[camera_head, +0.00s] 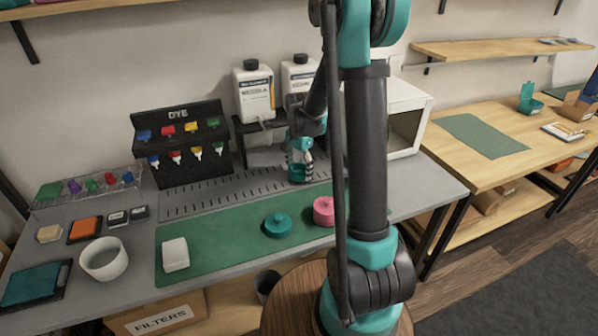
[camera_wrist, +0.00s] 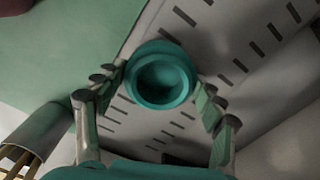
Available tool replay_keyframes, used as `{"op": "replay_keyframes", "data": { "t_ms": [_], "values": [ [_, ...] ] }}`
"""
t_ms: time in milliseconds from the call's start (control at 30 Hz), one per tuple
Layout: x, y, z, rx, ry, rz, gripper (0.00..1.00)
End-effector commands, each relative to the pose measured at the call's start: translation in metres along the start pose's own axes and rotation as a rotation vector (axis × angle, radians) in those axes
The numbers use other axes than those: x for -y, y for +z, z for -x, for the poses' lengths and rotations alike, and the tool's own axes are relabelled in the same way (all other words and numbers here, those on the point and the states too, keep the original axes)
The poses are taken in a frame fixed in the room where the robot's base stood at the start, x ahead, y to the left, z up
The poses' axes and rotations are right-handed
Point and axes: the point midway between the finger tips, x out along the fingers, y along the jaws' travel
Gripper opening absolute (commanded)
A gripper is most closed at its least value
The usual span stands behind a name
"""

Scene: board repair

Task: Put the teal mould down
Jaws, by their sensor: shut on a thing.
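The teal mould (camera_wrist: 160,76) shows in the wrist view as a round teal piece with a hollow, between the two fingers of my gripper (camera_wrist: 158,100). My gripper is shut on it, above the grey slotted strip. In the head view my gripper (camera_head: 300,170) is at the back of the bench, over the slotted strip (camera_head: 225,195), and the held mould is hard to tell from the teal gripper parts. I cannot tell whether the mould touches the strip. Another round teal piece (camera_head: 278,225) with a knob lies on the green mat (camera_head: 225,250).
A pink round piece (camera_head: 325,211) and a white block (camera_head: 175,254) are on the mat. The dye rack (camera_head: 180,145), two white bottles (camera_head: 253,90) and a white box (camera_head: 407,110) stand behind. A white cup (camera_head: 103,259) stands left. The strip's left part is clear.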

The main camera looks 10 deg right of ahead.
Motion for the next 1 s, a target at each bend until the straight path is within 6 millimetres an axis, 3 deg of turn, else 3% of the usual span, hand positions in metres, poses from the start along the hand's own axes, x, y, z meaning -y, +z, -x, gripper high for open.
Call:
{"op": "replay_keyframes", "data": {
  "t_ms": [100, 467, 500, 633, 1000],
  "values": [
    [-0.0001, 0.0001, -0.0098, 0.000, 0.000, 0.000, 0.36],
    [-0.0002, 0.0001, -0.0131, 0.000, 0.000, 0.000, 0.36],
    [-0.0002, 0.0001, -0.0134, 0.000, 0.000, 0.000, 0.72],
    [-0.0002, 0.0001, -0.0131, 0.000, 0.000, 0.000, 0.88],
    [-0.0003, 0.0001, -0.0115, 0.000, 0.000, 0.000, 0.90]
  ]
}}
